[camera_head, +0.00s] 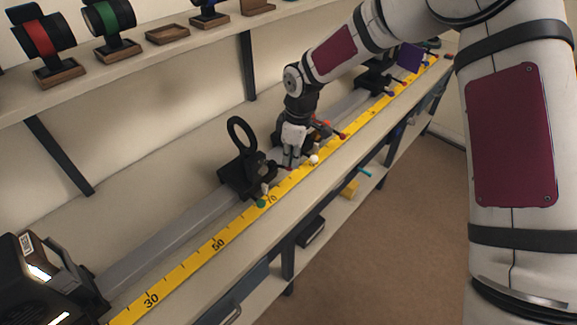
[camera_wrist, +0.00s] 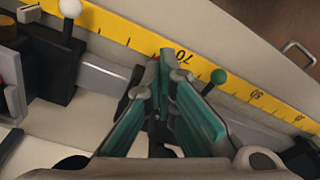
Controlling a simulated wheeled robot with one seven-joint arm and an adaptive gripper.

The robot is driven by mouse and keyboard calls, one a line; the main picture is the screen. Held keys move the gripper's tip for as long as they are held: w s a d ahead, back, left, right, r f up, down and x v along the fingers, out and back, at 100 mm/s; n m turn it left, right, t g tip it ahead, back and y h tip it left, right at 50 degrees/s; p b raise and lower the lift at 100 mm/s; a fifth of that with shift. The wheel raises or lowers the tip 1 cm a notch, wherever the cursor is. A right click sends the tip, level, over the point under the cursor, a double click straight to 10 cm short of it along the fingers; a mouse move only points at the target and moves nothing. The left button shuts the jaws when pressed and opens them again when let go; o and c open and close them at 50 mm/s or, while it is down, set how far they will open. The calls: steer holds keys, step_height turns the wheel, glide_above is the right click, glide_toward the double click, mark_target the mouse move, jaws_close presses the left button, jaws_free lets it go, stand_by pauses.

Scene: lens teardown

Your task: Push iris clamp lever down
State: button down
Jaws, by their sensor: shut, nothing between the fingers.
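My gripper (camera_head: 290,165) points down over the rail beside the yellow scale; its fingers are together and empty. In the wrist view the shut fingertips (camera_wrist: 172,72) are near the 70 mark. A small red lever end (camera_wrist: 155,58) shows just beside them, partly hidden; I cannot tell whether they touch. A green-knobbed lever (camera_wrist: 217,76) stands to their right; its knob also shows in the head view (camera_head: 261,203). A white-knobbed lever (camera_wrist: 70,8) is at upper left, its knob also in the head view (camera_head: 314,159). Which one is the iris clamp lever is unclear.
A black carriage with an upright ring (camera_head: 240,131) stands left of my gripper on the grey rail (camera_head: 165,245). The yellow scale (camera_head: 220,240) runs along the bench edge. Other carriages stand farther back. A shelf (camera_head: 150,62) with lens holders is above. A dark boxy device (camera_head: 45,280) sits at lower left.

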steer(key=shift+f+b, duration=0.65)
steer(key=shift+f, duration=0.9)
steer(key=shift+r, duration=0.1)
steer(key=shift+d, duration=0.1)
steer(key=d, duration=0.1)
steer(key=d+r+p, duration=0.1)
steer(key=shift+s+d, duration=0.3)
steer(key=shift+d, duration=0.05)
step_height(320, 180, up, 12)
steer(key=d, duration=0.1)
